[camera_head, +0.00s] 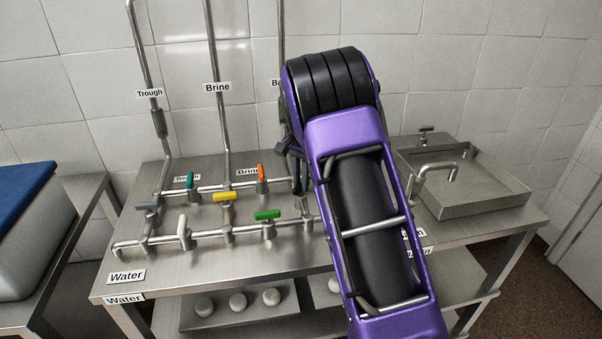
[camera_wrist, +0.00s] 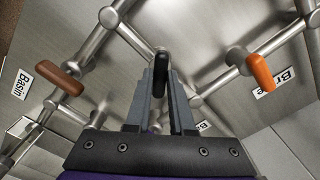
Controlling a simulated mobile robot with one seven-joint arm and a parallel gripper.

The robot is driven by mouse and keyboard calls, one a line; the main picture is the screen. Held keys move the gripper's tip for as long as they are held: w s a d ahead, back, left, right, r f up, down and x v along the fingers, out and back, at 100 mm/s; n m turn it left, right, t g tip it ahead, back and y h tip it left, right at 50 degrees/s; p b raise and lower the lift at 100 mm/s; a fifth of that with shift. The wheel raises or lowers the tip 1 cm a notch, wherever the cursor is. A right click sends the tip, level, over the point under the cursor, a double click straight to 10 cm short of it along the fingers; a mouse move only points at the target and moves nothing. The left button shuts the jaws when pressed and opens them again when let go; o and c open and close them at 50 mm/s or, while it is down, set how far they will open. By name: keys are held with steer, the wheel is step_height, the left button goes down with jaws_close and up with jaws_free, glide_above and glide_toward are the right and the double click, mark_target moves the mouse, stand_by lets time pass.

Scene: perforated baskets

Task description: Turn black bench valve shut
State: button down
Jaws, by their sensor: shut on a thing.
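The black valve handle (camera_wrist: 161,60) shows in the wrist view, upright in the picture between the tips of my two grey fingers. My gripper (camera_wrist: 163,78) is shut on it, with a finger on either side. In the head view my purple arm covers the right part of the pipework, and the black handle is hidden there.
In the wrist view an orange handle (camera_wrist: 261,70) is on the right and a brown handle (camera_wrist: 60,78) on the left. In the head view, green (camera_head: 267,215), yellow (camera_head: 225,196) and white (camera_head: 183,228) handles stand left of my arm. A sink (camera_head: 490,200) is at right.

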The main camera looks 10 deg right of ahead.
steer(key=m+p, duration=0.1)
steer(key=m, duration=0.2)
steer(key=shift+r+m, duration=0.1)
steer(key=shift+m, duration=0.3)
steer(key=m, duration=0.4)
steer(key=shift+m, duration=0.3)
steer(key=c, duration=0.8)
jaws_free()
step_height(320, 180, up, 17)
steer(key=shift+r, duration=0.15)
